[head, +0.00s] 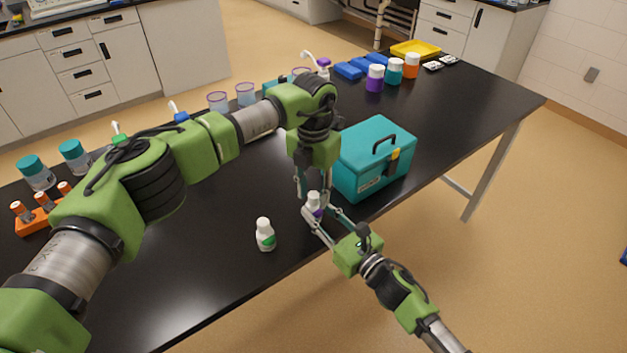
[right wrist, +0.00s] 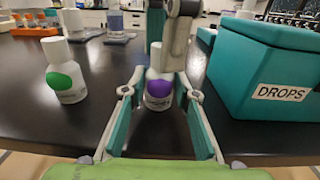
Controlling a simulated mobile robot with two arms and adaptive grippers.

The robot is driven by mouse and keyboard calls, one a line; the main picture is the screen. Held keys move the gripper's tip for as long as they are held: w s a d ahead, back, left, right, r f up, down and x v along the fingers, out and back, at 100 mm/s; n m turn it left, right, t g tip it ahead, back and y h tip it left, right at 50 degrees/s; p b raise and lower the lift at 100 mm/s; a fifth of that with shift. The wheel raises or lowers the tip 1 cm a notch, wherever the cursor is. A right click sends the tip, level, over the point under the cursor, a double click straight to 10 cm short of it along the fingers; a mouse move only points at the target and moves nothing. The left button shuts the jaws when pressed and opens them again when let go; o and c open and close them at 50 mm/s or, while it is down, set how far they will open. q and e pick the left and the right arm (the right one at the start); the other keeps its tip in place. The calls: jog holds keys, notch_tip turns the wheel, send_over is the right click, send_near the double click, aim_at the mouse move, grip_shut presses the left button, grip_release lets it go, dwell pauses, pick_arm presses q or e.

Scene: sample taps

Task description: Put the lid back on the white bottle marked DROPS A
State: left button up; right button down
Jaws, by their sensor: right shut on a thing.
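A white bottle with a purple round label (head: 314,208) stands upright near the table's front edge; it also shows in the right wrist view (right wrist: 158,92). My right gripper (head: 313,212) is shut on its body, one finger on each side. My left gripper (head: 312,194) points down at the bottle's top, its fingers beside the neck. Whether it grips a lid is hidden. A second white bottle with a green label (head: 265,236) stands upright to the left, apart from both grippers; it also shows in the right wrist view (right wrist: 65,75). The small print on both bottles is unreadable.
A teal box marked DROPS (head: 374,160) stands close behind and right of the grippers. Purple, teal and orange-red jars (head: 375,78), blue blocks and a yellow tray (head: 415,49) are at the far end. An orange rack (head: 38,221) is at left.

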pick_arm(q)
jog(key=shift+f, duration=0.3)
grip_shut()
jog(key=shift+o, duration=0.7)
grip_release()
jog(key=shift+r, duration=0.1)
notch_tip(320, 180, up, 12)
